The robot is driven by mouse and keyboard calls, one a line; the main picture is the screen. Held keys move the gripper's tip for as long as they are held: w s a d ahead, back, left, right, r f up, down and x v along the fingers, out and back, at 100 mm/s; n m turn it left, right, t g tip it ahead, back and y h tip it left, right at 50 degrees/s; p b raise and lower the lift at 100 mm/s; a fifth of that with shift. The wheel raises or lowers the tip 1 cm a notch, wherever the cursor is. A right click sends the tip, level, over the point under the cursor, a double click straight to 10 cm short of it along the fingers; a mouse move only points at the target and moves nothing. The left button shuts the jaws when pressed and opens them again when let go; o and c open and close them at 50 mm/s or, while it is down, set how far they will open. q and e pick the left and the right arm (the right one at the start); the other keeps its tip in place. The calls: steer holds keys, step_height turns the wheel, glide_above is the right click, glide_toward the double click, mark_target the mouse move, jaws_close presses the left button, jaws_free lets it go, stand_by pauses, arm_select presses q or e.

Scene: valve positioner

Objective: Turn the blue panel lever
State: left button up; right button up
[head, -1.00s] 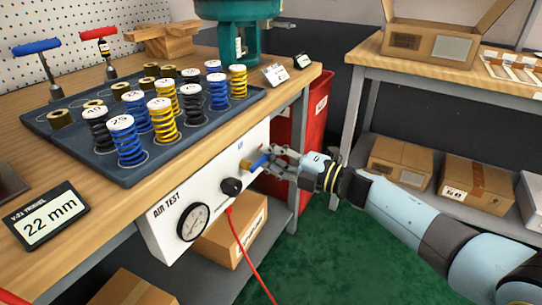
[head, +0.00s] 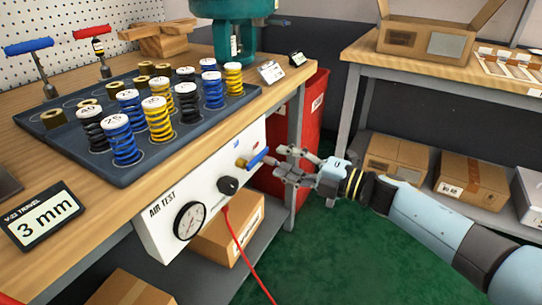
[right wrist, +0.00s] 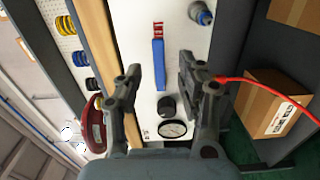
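The blue lever (head: 258,158) sits on a brass fitting at the right end of the white AIR TEST panel (head: 165,238), slanting up to the right. In the right wrist view the blue lever (right wrist: 158,65) shows between the two fingers in the picture. My right gripper (head: 279,163) is open just right of the lever, with a small gap seeming to part them. The fingers in the right wrist view (right wrist: 158,75) are spread and hold nothing. A travel display (head: 45,216) on the bench reads 3 mm. My left gripper is not in view.
A black knob (head: 228,186), a gauge (head: 190,221) and a red hose (head: 238,240) are on the panel. A tray (head: 125,180) of springs lies on the bench above. A red bin (head: 313,115) stands behind the gripper. Green floor (head: 340,255) is clear below.

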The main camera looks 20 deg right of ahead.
steer(key=v, duration=0.7)
stand_by(0.3)
